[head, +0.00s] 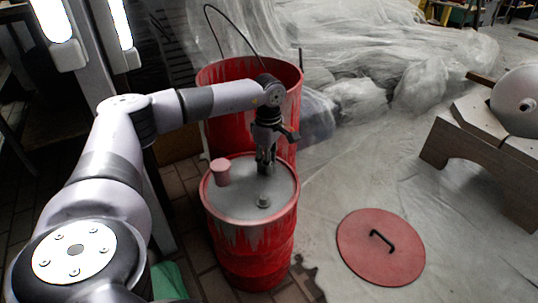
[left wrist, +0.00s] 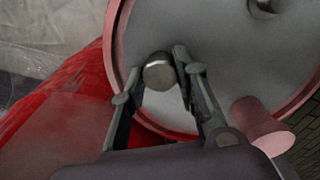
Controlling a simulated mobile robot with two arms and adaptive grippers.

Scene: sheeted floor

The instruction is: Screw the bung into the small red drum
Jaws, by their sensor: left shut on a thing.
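The small red drum (head: 255,238) stands upright with a grey, paint-smeared top inside a red rim; its top (left wrist: 215,55) fills much of the left wrist view. My left gripper (head: 266,168) points down over the far part of this top. In the left wrist view my left gripper (left wrist: 160,75) is shut on a round grey metal bung (left wrist: 160,73), close to the rim. Whether the bung touches the top or sits in a hole, I cannot tell. A second metal fitting (head: 263,201) sits on the near part of the top. My right gripper is out of view.
A pink cylinder (head: 220,172) stands on the left of the drum top. A larger open red drum (head: 292,90) with a raised wire handle stands behind. A round red lid (head: 380,247) lies on the sheeted floor at right. A wooden stand (head: 485,150) is farther right.

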